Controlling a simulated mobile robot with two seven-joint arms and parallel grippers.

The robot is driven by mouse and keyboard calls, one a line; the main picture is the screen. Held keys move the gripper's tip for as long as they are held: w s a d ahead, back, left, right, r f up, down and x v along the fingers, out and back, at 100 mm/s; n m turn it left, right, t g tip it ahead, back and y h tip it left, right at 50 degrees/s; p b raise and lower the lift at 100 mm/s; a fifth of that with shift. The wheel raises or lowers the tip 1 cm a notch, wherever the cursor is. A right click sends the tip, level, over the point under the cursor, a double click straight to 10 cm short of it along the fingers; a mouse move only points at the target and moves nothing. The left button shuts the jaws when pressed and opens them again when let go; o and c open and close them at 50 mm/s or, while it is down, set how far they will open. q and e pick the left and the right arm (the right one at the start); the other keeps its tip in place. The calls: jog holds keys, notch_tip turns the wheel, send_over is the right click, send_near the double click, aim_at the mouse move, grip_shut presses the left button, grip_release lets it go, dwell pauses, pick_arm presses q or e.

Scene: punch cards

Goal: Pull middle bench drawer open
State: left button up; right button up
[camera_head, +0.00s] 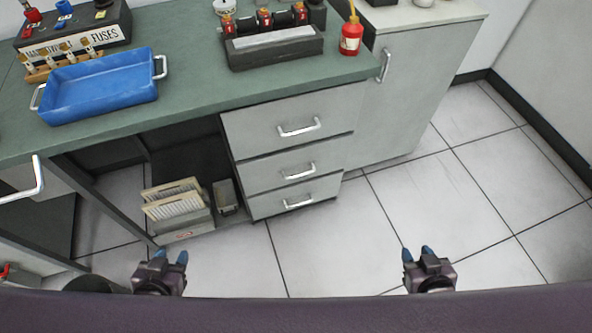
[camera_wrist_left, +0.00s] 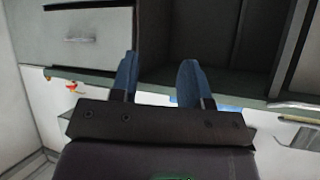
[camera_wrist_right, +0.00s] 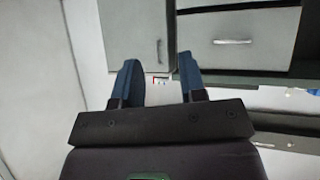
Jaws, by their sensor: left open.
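The bench has a stack of three light grey drawers, all flush and closed in the head view. The middle drawer (camera_head: 270,172) has a silver bar handle (camera_head: 299,172), between the top drawer (camera_head: 260,124) and the bottom drawer (camera_head: 268,204). My left gripper (camera_head: 172,257) is open and empty, low in front of the bench and left of the drawers. My right gripper (camera_head: 417,252) is open and empty, in front and right of them. Neither touches a drawer. The left wrist view shows one drawer front (camera_wrist_left: 90,35) beyond the fingers; I cannot tell which one.
The green bench top (camera_head: 190,80) holds a blue tray (camera_head: 100,88), a fuse box and a red bottle (camera_head: 351,38). Card boxes (camera_head: 178,205) stand on the shelf left of the drawers. A grey cabinet (camera_head: 400,100) stands right. The tiled floor (camera_head: 330,245) before the drawers is clear.

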jog(key=w+a+f+n+g+y+b, duration=0.1)
jog(key=w+a+f+n+y+b, duration=0.5)
jog(key=w+f+n, duration=0.4)
jog(key=w+a+f+n+g+y+b, duration=0.2)
jog(key=w+a+f+n+y+b, duration=0.2)
jog(key=w+f+n+b, duration=0.6)
jog(key=w+a+f+n+g+y+b, duration=0.1)
jog(key=w+a+f+n+y+b, duration=0.55)
jog(key=w, duration=0.75)
pick_arm(q)
notch_tip(320, 180, down, 13)
jog(key=w+d+m+t, duration=0.1)
jog(key=shift+w+r+m+h+b, duration=0.15)
jog(key=shift+w+m+h+b, duration=0.05)
jog(key=shift+m+h+b, duration=0.25)
pick_arm(e)
jog(key=w+a+f+n+h, duration=0.1)
jog(key=w+a, duration=0.3)
jog(key=a, duration=0.4)
jog(key=shift+w+a+f+h, duration=0.15)
jog(key=shift+w+a+h, duration=0.1)
jog(key=shift+w+h, duration=0.1)
jog(key=shift+n, duration=0.25)
grip_shut()
